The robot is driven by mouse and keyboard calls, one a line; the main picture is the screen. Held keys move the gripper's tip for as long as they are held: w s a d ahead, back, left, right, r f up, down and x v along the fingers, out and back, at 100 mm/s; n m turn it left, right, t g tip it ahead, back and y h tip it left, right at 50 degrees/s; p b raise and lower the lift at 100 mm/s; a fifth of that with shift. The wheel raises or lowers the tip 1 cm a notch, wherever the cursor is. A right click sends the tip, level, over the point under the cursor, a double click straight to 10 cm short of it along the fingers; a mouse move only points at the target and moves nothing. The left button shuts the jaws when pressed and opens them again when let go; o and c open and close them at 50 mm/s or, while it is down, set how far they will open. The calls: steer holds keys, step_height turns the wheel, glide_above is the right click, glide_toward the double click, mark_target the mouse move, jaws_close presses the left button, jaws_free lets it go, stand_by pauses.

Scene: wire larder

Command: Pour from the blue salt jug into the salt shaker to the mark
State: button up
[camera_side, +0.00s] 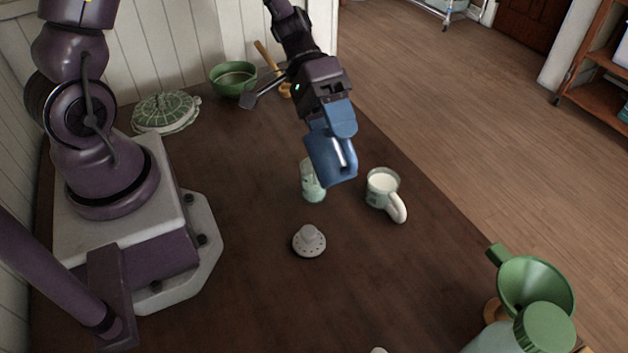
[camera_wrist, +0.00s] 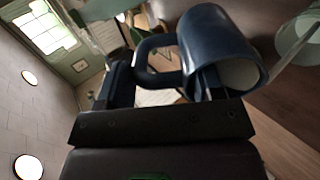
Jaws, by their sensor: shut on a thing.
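My gripper (camera_side: 332,101) is shut on the blue salt jug (camera_side: 331,158) and holds it above the table, tilted. The jug also shows in the wrist view (camera_wrist: 213,40), with its handle between the fingers and its pale inside partly visible. The salt shaker (camera_side: 311,184), a pale green glass, stands on the table below and just left of the jug. The jug hides part of its top. Its fill level and mark are too small to tell, and I cannot tell whether salt is flowing. A pale perforated shaker lid (camera_side: 309,241) lies apart on the table in front of the shaker.
A mug with white contents (camera_side: 383,187) stands close right of the shaker. A green bowl (camera_side: 233,79) and a green lidded dish (camera_side: 166,112) are at the back. A green funnel (camera_side: 536,285) and a green-capped jar (camera_side: 543,329) stand at front right. The front middle table is mostly clear.

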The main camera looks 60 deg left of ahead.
steer(key=shift+a+f+h, duration=0.1)
steer(key=shift+f+h, duration=0.05)
steer(key=shift+h, duration=0.15)
stand_by(1.9)
steer(key=shift+a+f+h, duration=0.15)
steer(key=shift+f+h, duration=0.05)
steer(key=shift+h, duration=0.1)
steer(key=shift+a+f+h, duration=0.3)
steer(key=shift+h, duration=0.1)
stand_by(3.2)
stand_by(0.6)
steer(key=shift+d+r+y, duration=0.25)
steer(key=shift+d+y, duration=0.2)
steer(key=shift+y, duration=0.15)
steer(key=y, duration=0.1)
steer(key=d+y, duration=0.1)
steer(key=shift+d+r+y, duration=0.15)
steer(key=shift+r+y, duration=0.1)
steer(key=shift+y, duration=0.15)
steer(key=shift+r+y, duration=0.85)
steer(key=shift+y, duration=0.25)
steer(key=shift+r+y, duration=0.9)
steer(key=shift+y, duration=0.3)
